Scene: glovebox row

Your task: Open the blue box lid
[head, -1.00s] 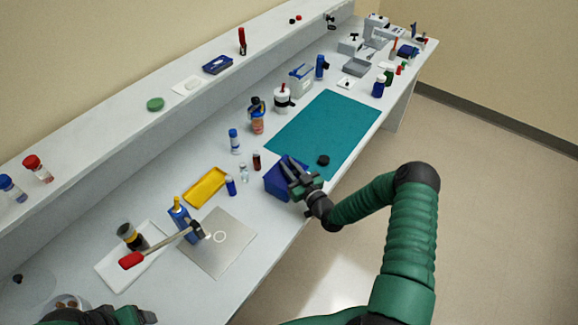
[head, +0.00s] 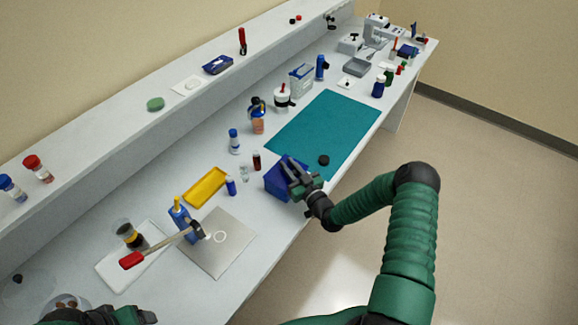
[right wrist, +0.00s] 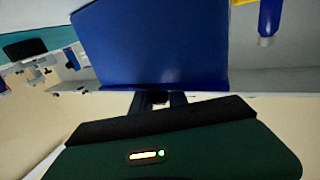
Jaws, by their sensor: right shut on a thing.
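The blue box (head: 277,181) stands near the front edge of the bench, beside the teal mat. Its lid looks closed or nearly closed; my gripper covers part of it. My right gripper (head: 300,186) is at the box's front right side, shut on the edge of the lid as far as I can see. In the right wrist view the blue box (right wrist: 150,45) fills the upper middle, with the fingers (right wrist: 158,98) at its lower edge. The fingertips' contact is partly hidden. Part of my left arm shows at the bottom left of the head view; its fingers cannot be made out.
The teal mat (head: 325,128) lies behind the box with a black cap (head: 323,160) on it. A blue-capped vial (head: 231,186), a dark red vial (head: 257,161) and a yellow tray (head: 205,187) are to the left.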

